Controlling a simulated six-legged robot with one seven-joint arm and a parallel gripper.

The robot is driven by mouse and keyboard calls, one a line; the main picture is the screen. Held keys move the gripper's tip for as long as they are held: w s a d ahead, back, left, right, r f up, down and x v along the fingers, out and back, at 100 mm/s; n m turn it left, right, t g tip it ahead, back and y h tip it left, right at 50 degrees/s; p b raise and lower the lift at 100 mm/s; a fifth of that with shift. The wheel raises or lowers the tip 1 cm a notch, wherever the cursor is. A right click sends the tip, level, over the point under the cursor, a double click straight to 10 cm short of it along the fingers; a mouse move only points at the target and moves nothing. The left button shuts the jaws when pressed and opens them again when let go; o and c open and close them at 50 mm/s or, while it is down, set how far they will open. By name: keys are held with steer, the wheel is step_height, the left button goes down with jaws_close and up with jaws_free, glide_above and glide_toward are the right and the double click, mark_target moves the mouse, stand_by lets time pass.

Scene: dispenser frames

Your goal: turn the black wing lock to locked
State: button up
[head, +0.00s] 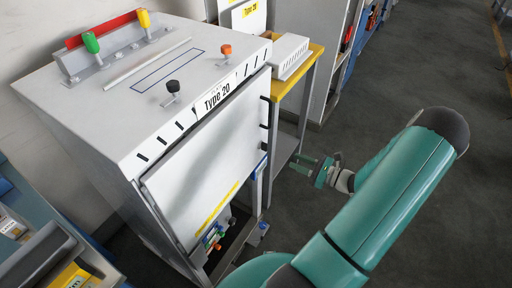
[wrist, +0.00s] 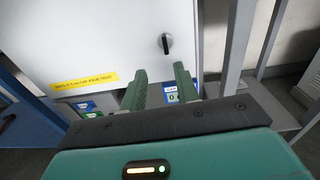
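The black wing lock (wrist: 166,43) is on the white door (wrist: 110,35) in the wrist view, near the door's right edge. It looks like a short dark bar standing close to vertical on a small round base. I cannot make it out in the head view. My gripper (wrist: 160,70) has its two green fingers apart with nothing between them. In the wrist view the lock appears just beyond the gap between the fingertips, not touched. In the head view my gripper (head: 304,164) is to the right of the cabinet, apart from it.
The grey cabinet (head: 110,130) marked Type 20 has green, yellow, orange and black knobs on top. A yellow-topped stand (head: 290,80) stands behind it. In the wrist view, a grey post (wrist: 237,45) rises right of the door. Dark floor (head: 350,120) lies open to the right.

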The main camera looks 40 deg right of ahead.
mark_target(264, 147)
steer(key=x, duration=1.3)
steer(key=shift+d+f+m, duration=0.15)
steer(key=shift+d+m, duration=0.15)
steer(key=shift+d, duration=0.1)
steer(key=shift+w, duration=0.15)
steer(key=shift+c, duration=0.4)
jaws_close()
